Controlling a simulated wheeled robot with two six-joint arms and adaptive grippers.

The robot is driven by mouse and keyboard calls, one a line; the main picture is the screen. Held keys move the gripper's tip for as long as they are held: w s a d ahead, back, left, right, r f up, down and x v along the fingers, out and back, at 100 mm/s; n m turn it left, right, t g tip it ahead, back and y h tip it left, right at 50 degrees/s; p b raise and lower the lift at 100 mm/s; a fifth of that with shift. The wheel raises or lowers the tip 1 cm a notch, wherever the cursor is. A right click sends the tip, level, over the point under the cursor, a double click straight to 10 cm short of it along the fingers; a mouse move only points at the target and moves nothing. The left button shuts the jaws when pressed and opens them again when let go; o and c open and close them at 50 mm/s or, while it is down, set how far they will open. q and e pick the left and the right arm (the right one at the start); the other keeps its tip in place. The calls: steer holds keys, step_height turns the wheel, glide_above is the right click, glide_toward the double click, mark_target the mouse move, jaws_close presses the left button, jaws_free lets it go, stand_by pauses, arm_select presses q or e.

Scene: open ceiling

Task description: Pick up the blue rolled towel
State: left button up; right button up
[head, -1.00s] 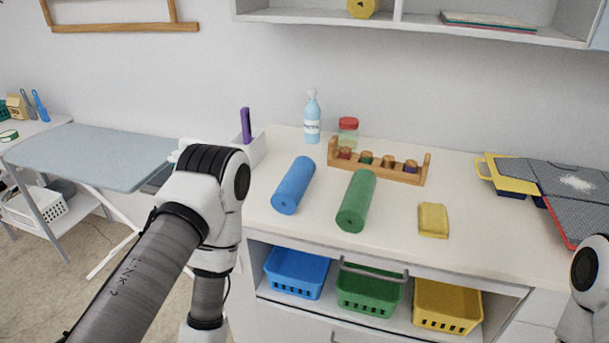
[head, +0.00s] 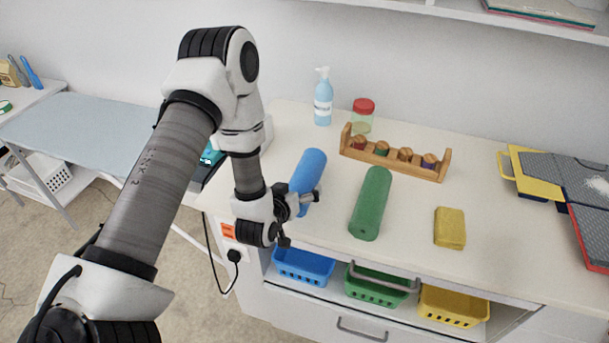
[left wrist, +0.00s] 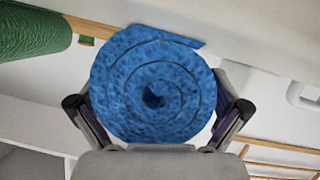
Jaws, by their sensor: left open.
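The blue rolled towel (head: 308,173) lies on the white counter, its near end partly hidden by my left gripper in the head view. My left gripper (head: 301,219) is at that near end. In the left wrist view the spiral end of the blue towel (left wrist: 152,88) fills the middle, and the fingers of my left gripper (left wrist: 158,112) stand apart, one on each side of it. I cannot tell whether they touch it. My right gripper is not in view.
A green roll (head: 371,203) lies to the right of the blue one, with a yellow folded cloth (head: 450,228) farther right. A wooden rack (head: 395,157) stands behind. Blue, green and yellow baskets sit below the counter. The counter's front edge is close under my left gripper.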

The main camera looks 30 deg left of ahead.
arm_select(q)
steer(key=shift+d, duration=0.15)
steer(key=shift+s, duration=0.1)
steer(key=c, duration=1.3)
steer(key=shift+o, duration=0.2)
steer(key=shift+r, duration=0.1)
